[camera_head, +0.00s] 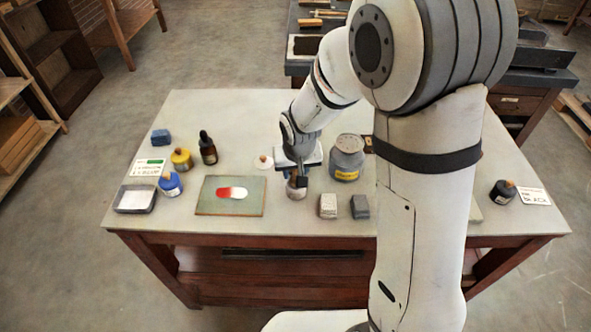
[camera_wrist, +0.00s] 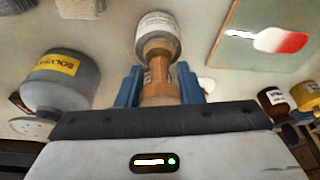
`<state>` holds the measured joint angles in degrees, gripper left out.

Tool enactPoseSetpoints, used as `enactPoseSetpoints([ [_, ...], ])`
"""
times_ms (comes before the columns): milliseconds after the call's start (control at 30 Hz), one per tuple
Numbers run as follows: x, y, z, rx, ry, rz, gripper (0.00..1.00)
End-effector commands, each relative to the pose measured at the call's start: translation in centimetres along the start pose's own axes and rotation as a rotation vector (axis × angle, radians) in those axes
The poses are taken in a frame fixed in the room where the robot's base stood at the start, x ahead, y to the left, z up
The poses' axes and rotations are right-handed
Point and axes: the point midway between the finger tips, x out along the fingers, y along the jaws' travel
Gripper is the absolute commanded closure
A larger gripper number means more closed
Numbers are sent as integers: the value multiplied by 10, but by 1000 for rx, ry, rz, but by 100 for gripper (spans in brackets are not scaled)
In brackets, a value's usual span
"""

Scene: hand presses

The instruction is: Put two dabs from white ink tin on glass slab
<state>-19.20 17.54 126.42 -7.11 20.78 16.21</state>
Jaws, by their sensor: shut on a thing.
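The white ink tin (camera_head: 296,193), small with a pale label, stands on the table right of the glass slab (camera_head: 206,204). It also shows in the wrist view (camera_wrist: 157,22). My gripper (camera_head: 299,180) is directly above the tin, its blue fingers shut on a brown wooden handle (camera_wrist: 158,92). The handle lines up with the tin's mouth; whether its lower end is inside is hidden. The green slab, also in the wrist view (camera_wrist: 262,68), carries one joined patch, red (camera_head: 223,191) on the left and white (camera_head: 240,193) on the right.
A solvent jar (camera_head: 347,162) stands close right of my gripper. Two grey blocks (camera_head: 328,206) (camera_head: 360,207) lie in front right. Yellow (camera_head: 182,160) and blue (camera_head: 170,184) tins and a dark dropper bottle (camera_head: 208,150) stand left. The table between slab and tin is clear.

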Motion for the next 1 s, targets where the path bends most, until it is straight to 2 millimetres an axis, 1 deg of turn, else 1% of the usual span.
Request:
enactPoseSetpoints([
  [67, 0, 0, 1, 0, -4, 0, 89],
  [167, -6, 0, 0, 0, -3, 0, 89],
  [800, -57, 1, -15, 1, -1, 0, 89],
  [1000, -68, 1, -19, 1, -1, 0, 89],
])
